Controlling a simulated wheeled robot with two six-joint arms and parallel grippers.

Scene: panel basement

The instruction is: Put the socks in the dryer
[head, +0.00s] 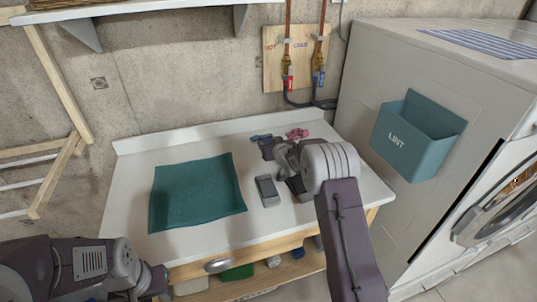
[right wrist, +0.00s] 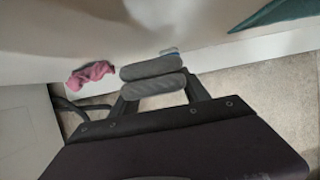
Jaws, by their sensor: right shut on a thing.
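A pink sock (head: 297,133) lies at the back of the white counter; it also shows in the right wrist view (right wrist: 90,74). A small blue sock (head: 257,138) is at the fingertips of my right gripper (head: 266,145), left of the pink one. In the right wrist view my right gripper (right wrist: 153,77) has its two grey pads close together, with a pale blue bit (right wrist: 169,50) at their far side. The pads hide most of it. My left gripper (head: 150,282) is at the lower left, its jaws unclear. The white dryer (head: 400,75) stands at the right, its round door (head: 490,217) partly cut off.
A teal cloth (head: 197,192) lies flat on the counter (head: 130,185). A small grey object (head: 267,190) stands right of it. A teal lint bin (head: 412,145) sticks out from the dryer's side. Pipes (head: 288,60) run down the wall. A wooden rack (head: 60,165) stands left.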

